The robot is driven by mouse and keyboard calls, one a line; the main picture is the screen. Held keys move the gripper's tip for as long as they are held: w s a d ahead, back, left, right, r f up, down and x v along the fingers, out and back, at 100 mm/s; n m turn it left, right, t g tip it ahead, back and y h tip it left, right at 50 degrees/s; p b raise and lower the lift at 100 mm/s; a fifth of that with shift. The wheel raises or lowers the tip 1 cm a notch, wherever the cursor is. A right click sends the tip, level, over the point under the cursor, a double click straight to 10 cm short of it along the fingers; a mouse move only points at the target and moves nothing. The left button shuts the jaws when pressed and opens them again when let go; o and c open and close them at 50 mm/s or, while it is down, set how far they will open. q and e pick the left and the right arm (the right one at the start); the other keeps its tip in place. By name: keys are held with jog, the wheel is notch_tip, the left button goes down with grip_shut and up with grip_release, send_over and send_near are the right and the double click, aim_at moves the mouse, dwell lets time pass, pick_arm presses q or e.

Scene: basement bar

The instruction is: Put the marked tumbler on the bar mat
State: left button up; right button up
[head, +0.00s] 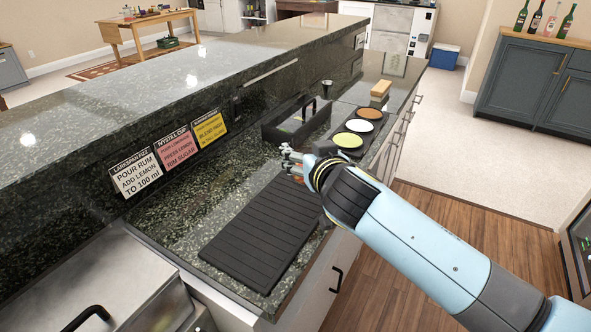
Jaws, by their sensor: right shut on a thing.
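The black ribbed bar mat (258,238) lies flat on the dark speckled lower counter, and its bare surface shows. My right gripper (289,158) is above the counter, past the mat's far end, with its arm coming in from the right. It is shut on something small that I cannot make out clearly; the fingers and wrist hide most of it. I cannot pick out the marked tumbler or its mark for certain. My left gripper is not in view.
Beyond the gripper stand a dark open caddy (291,125), a tray (337,129) with several round coloured dishes, and a wooden-topped block (380,92). Recipe cards (172,153) lean against the raised bar ledge at left. A steel unit (100,285) is at near left.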

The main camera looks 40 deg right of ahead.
jog(key=w, duration=0.1)
jog(key=w+f, duration=0.2)
jog(key=shift+a, duration=0.25)
jog(key=shift+f, duration=0.35)
notch_tip(320, 180, down, 3)
jog(key=shift+f+b, duration=0.1)
jog(key=shift+b, duration=0.4)
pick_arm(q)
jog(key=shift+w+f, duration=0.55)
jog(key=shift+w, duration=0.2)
pick_arm(e)
jog(key=o, duration=1.6)
jog(key=shift+f, duration=0.1)
jog(key=shift+c, duration=0.2)
